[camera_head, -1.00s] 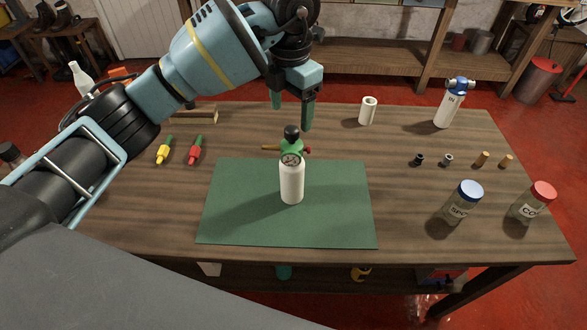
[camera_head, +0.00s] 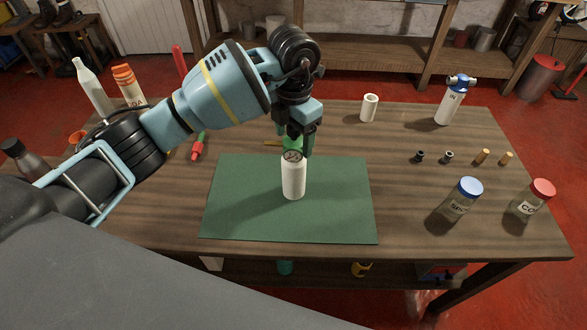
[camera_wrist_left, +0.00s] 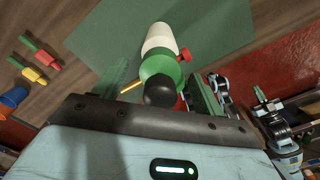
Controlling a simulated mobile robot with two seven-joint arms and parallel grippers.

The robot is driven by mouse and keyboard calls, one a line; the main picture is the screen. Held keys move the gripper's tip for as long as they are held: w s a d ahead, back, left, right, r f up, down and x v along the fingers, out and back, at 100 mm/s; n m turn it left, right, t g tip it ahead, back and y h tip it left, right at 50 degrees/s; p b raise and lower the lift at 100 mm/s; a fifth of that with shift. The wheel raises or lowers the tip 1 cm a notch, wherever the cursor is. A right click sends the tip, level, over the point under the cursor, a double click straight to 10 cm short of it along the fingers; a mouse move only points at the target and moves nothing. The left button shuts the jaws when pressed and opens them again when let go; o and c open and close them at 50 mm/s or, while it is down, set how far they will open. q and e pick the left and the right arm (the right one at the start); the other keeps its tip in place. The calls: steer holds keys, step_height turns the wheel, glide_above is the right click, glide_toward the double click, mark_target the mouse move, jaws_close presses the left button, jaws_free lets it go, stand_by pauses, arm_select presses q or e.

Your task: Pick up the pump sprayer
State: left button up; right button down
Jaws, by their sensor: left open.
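The pump sprayer (camera_head: 293,180), a white bottle with a green head, stands upright on the green mat (camera_head: 340,210). My left gripper (camera_head: 295,140) is open, pointing down at the sprayer's head, with its fingers at either side of it. The gripper hides most of the head and the black knob in the head view. In the left wrist view, the sprayer (camera_wrist_left: 160,65) shows its green head, red side part, brass nozzle and black knob close to the gripper's palm. My right gripper is not in view.
To the right stand a blue-lidded jar (camera_head: 463,200), a red-lidded jar (camera_head: 532,202), a white bottle with a blue top (camera_head: 449,105) and a white tube (camera_head: 369,108). Bottles (camera_head: 92,88) stand at the left. The mat's right side is clear.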

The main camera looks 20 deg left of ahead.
arm_select(q)
jaws_close()
stand_by(0.4)
steer(key=shift+r, duration=0.1)
